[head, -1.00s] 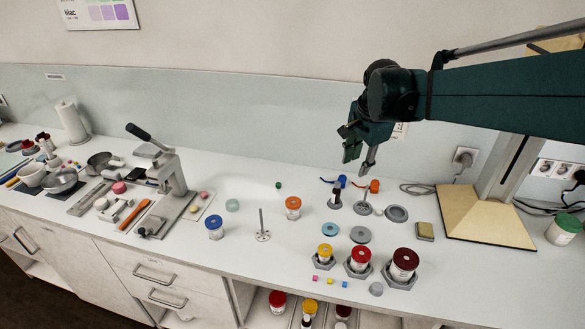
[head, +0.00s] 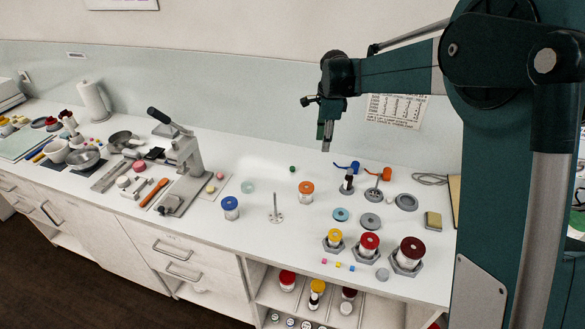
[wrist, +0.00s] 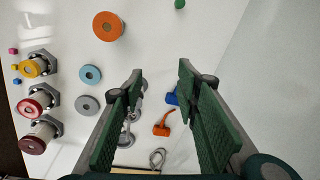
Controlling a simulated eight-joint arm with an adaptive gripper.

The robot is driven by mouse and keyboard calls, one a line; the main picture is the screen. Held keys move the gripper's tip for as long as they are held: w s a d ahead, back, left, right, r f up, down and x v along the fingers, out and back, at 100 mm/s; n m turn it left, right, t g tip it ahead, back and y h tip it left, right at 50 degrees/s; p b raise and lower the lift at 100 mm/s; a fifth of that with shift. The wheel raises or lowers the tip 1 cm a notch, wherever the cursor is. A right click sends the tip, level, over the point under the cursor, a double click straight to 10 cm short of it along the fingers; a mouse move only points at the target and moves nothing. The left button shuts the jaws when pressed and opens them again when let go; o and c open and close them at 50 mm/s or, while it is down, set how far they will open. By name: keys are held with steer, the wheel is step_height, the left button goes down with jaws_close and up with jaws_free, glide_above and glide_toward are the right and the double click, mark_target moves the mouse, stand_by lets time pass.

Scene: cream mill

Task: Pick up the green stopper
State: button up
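The green stopper (head: 292,169) is a small dark green piece standing on the white counter, towards the wall, behind the jar with the orange lid. In the wrist view the green stopper (wrist: 179,4) shows at the top edge, partly cut off. My gripper (head: 326,138) hangs above the counter, to the right of the stopper and apart from it, pointing down. In the wrist view my gripper (wrist: 160,75) has its two green-padded fingers spread wide with nothing between them.
The orange-lidded jar (head: 306,188) stands in front of the stopper, and a pale green disc (head: 248,186) lies to its left. Blue (head: 347,166) and orange (head: 386,174) tools are to the right. A metal press (head: 186,165) stands left. Counter around the stopper is clear.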

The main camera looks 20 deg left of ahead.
mark_target(292, 167)
steer(key=shift+w+a+f+m+g+h+p, duration=0.15)
steer(key=shift+w+a+f+m+p, duration=0.4)
steer(key=shift+a+f, duration=1.5)
steer(key=shift+w+a+f+m+g+h+p, duration=0.1)
steer(key=shift+w+a+f+m+g+p, duration=0.35)
steer(key=shift+a+f, duration=1.55)
steer(key=shift+w+a+f+m+h+p, duration=0.1)
steer(key=shift+w+a+f+m+p, duration=0.75)
steer(key=shift+a, duration=1.9)
steer(key=shift+f+b, duration=0.3)
steer(key=shift+f, duration=0.15)
steer(key=shift+f, duration=1.3)
steer(key=shift+s+f, duration=0.2)
steer(key=shift+f, duration=2.4)
